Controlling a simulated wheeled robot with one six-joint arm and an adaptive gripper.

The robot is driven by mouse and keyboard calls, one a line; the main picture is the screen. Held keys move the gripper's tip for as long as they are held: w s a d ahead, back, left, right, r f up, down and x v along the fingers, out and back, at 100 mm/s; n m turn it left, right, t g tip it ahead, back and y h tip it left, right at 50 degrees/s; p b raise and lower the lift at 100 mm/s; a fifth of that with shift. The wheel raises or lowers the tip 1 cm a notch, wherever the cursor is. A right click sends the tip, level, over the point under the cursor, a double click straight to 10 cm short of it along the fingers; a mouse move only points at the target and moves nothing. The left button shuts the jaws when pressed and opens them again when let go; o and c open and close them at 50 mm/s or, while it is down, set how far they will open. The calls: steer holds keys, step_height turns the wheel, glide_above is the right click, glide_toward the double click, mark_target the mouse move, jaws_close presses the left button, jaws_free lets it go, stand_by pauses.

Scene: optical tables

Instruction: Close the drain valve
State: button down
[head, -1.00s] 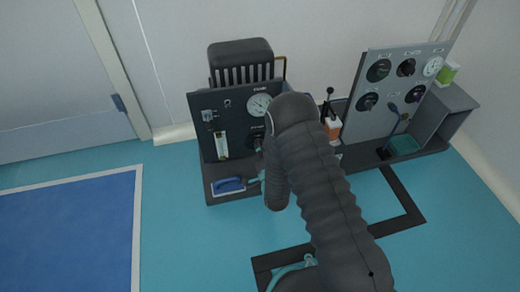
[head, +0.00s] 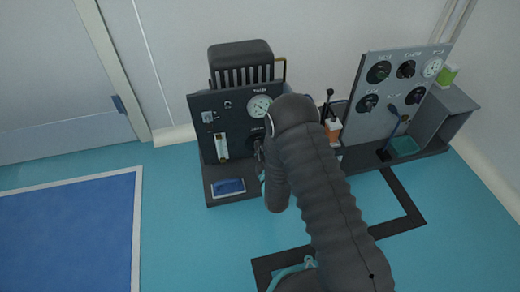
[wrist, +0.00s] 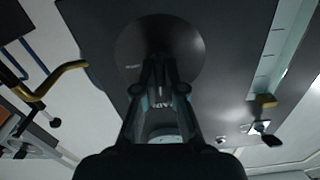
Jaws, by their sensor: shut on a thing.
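A dark panel (head: 198,135) stands at the left, with a round black dial plate below its gauge. In the wrist view this round plate (wrist: 135,42) fills the upper middle, with small lettering too blurred to read. My gripper (wrist: 159,72) points straight at its middle, with the fingers close together on a dark valve knob that they mostly hide. In the head view my arm covers most of the gripper and the knob. I cannot read a drain label or tell the knob's angle.
A gauge (head: 259,106) and a flow tube (head: 221,147) sit on the panel. A blue pad (head: 228,187) lies on its base. A bent brass pipe (wrist: 55,77) is at the wrist view's left. A second panel with several knobs (head: 406,69) stands right.

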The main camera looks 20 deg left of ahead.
steer(key=shift+n, duration=0.7)
steer(key=c, duration=1.3)
jaws_free()
steer(key=shift+o, duration=0.2)
steer(key=v, duration=1.2)
steer(key=shift+w+f, duration=0.1)
steer(key=shift+f, duration=0.1)
